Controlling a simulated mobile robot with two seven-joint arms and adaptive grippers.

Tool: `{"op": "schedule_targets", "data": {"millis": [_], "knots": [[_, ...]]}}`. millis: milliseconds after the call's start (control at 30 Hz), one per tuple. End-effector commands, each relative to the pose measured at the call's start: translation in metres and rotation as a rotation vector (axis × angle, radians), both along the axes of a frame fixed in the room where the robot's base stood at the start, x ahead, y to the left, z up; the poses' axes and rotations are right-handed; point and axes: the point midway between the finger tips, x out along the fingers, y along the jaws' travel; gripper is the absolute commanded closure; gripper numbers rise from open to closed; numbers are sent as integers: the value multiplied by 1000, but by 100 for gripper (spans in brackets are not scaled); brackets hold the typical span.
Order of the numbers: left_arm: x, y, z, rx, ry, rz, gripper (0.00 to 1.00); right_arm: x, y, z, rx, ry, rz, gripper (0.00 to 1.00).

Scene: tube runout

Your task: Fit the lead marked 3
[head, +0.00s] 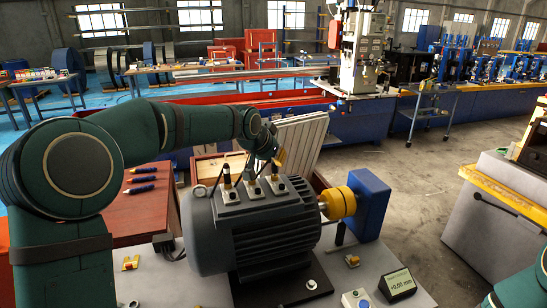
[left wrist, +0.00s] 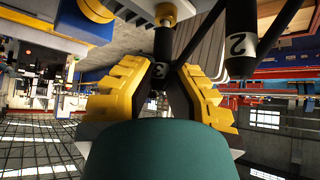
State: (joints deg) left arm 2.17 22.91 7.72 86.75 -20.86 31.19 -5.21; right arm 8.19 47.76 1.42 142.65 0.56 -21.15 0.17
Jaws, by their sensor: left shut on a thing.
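My left gripper (head: 279,159) is above the right end of the grey motor's (head: 262,232) terminal plate. In the left wrist view, its yellow-padded fingers (left wrist: 160,78) are shut on a black lead with a white 3 (left wrist: 159,68). A metal and yellow end piece (left wrist: 165,14) shows at that lead's end. Whether it touches a terminal is unclear. A black lead with a white band marked 2 (left wrist: 238,44) stands beside it. My right gripper is not in view.
A yellow coupling (head: 337,203) joins the motor to a blue block (head: 371,202). A display (head: 397,284) reads +0.00 mm. A ribbed grey panel (head: 299,143) stands behind the motor. Blue-handled tools (head: 142,180) lie on the brown table at left. Small yellow parts (head: 130,263) lie on the bench.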

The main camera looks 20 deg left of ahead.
Motion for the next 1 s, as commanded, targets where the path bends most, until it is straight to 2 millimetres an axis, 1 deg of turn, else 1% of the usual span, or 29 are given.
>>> {"op": "schedule_targets", "data": {"millis": [433,467,500,533,833,1000], "knots": [[0,0,-9,0,0,0,100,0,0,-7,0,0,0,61],[0,0,-9,0,0,0,82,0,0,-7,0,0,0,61],[0,0,-8,0,0,0,68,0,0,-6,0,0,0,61],[0,0,-8,0,0,0,60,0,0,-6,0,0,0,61],[0,0,-8,0,0,0,60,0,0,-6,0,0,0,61],[-8,2,2,0,-1,1,60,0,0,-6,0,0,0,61]]}}
